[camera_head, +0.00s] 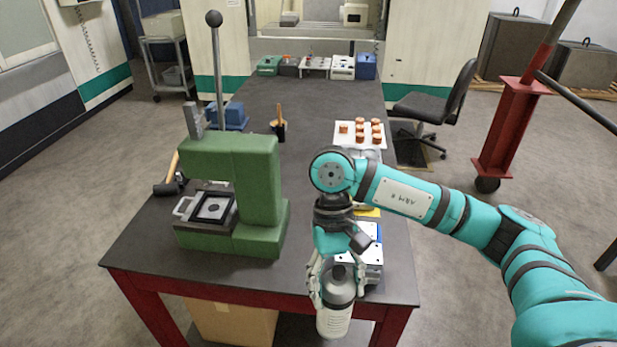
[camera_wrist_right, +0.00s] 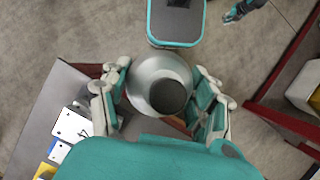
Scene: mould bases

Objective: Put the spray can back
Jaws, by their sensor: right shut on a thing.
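The spray can (camera_head: 337,312) is grey on top with a pale body and hangs upright in my right gripper (camera_head: 338,275). It shows in front of the table's near edge in the head view. In the right wrist view I look down on the can's rounded top and dark cap (camera_wrist_right: 168,97), with the fingers of my right gripper (camera_wrist_right: 160,95) on both sides of it. My left gripper (camera_wrist_right: 234,14) shows small at the top right of the wrist view, too small to tell its jaws; it is outside the head view.
The dark table (camera_head: 310,225) has a red frame. A green press (camera_head: 245,190) stands on its left, a white tray (camera_head: 345,142) with several copper-coloured pieces behind my arm. Metal blocks (camera_head: 372,262) lie just behind the can. A cardboard box (camera_head: 230,322) sits below the table.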

